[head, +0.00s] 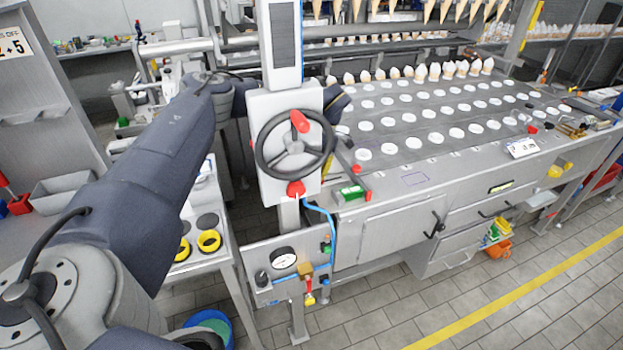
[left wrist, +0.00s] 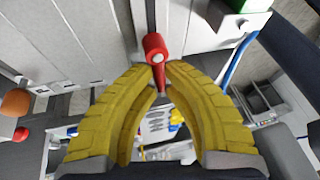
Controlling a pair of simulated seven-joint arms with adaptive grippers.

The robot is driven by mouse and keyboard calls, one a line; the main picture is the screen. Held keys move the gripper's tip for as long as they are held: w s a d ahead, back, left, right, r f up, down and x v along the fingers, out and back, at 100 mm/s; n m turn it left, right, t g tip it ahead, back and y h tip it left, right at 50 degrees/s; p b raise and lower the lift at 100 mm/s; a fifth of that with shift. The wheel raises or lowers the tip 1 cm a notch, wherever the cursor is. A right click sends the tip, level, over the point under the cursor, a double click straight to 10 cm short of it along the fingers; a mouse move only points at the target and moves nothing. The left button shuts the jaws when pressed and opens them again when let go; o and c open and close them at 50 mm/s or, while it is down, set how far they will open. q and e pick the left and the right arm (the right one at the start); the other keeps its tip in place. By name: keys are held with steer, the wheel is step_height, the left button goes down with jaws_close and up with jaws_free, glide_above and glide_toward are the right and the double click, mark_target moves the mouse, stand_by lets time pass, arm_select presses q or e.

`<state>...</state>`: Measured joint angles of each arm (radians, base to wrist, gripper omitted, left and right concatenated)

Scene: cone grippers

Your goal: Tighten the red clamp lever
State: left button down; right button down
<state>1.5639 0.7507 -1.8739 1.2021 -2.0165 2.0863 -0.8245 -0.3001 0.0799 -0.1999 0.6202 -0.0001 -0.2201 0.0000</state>
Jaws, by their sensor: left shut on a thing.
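The red clamp lever (left wrist: 162,72) is in the left wrist view, with a thick rounded red end at the top and a thin shank below it. My left gripper (left wrist: 161,72) has curved yellow ribbed fingers, and their tips are shut on the lever from both sides. In the head view my left arm reaches behind the grey column, which hides most of the left gripper. Only a sliver of yellow finger (head: 328,166) shows at the column's right edge. I cannot make out the grip there. My right gripper is in neither view.
The grey column (head: 262,104) carries a black handwheel (head: 268,160) with a red knob. A green-and-white box (head: 350,192) sits on the machine's corner, near a blue hose (head: 332,226). The long machine bed with white discs (head: 457,133) extends right.

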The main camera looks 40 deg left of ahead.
arm_select(q)
steer(key=shift+a+m, duration=0.1)
steer(key=shift+m, duration=0.2)
stand_by(0.4)
steer(key=c, duration=1.5)
jaws_free()
steer(key=shift+w, duration=0.1)
steer(key=shift+o, duration=0.2)
